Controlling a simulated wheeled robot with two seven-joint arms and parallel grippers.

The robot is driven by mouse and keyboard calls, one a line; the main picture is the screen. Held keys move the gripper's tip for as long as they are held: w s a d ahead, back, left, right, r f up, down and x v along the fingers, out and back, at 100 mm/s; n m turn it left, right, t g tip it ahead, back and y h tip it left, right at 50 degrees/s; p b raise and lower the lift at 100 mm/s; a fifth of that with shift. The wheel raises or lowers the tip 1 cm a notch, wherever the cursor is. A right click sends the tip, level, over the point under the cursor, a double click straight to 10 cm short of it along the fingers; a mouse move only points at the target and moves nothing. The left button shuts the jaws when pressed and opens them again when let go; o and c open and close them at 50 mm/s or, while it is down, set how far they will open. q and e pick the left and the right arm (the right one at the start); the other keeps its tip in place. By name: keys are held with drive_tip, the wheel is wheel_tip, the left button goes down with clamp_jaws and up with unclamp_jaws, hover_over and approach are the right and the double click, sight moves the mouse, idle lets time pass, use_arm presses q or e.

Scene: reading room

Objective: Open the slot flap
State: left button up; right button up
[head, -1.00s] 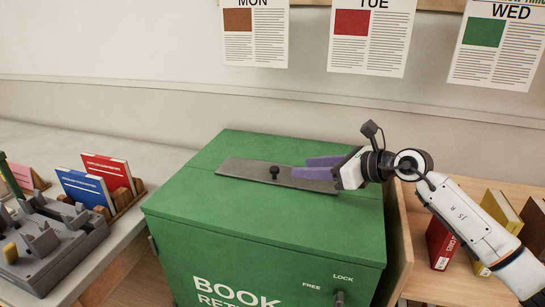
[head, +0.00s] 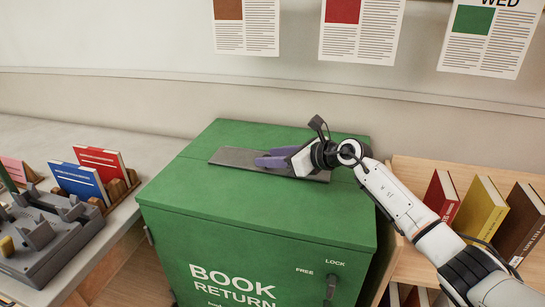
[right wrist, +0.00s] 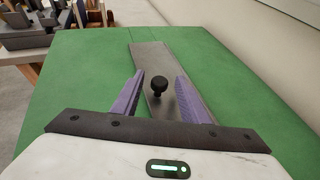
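The green book return box (head: 240,208) stands in the middle of the head view. Its grey slot flap (head: 228,156) lies flat on the green top. A black knob (right wrist: 157,86) stands up from the flap (right wrist: 150,58). My right gripper (head: 262,160) is low over the flap with its purple fingers parted. In the right wrist view the knob shows between the open fingers (right wrist: 160,76), with a gap on each side. The fingers hide the knob in the head view. My left gripper is not in view.
A small dark lever (head: 331,286) sits on the box front below the words FREE and LOCK. A shelf with red, yellow and brown books (head: 483,208) is at the right. A grey desktop holder (head: 45,238) and a blue booklet (head: 79,182) are at the left.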

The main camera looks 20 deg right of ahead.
drive_tip(key=c, duration=0.9)
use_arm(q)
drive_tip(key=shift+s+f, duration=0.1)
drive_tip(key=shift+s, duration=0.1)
use_arm(e)
clamp_jaws()
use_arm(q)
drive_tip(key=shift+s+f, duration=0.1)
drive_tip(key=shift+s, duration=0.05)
use_arm(e)
drive_tip(key=shift+w+d+r, duration=0.1)
drive_tip(key=shift+d+r, duration=0.05)
drive_tip(key=shift+r, duration=0.2)
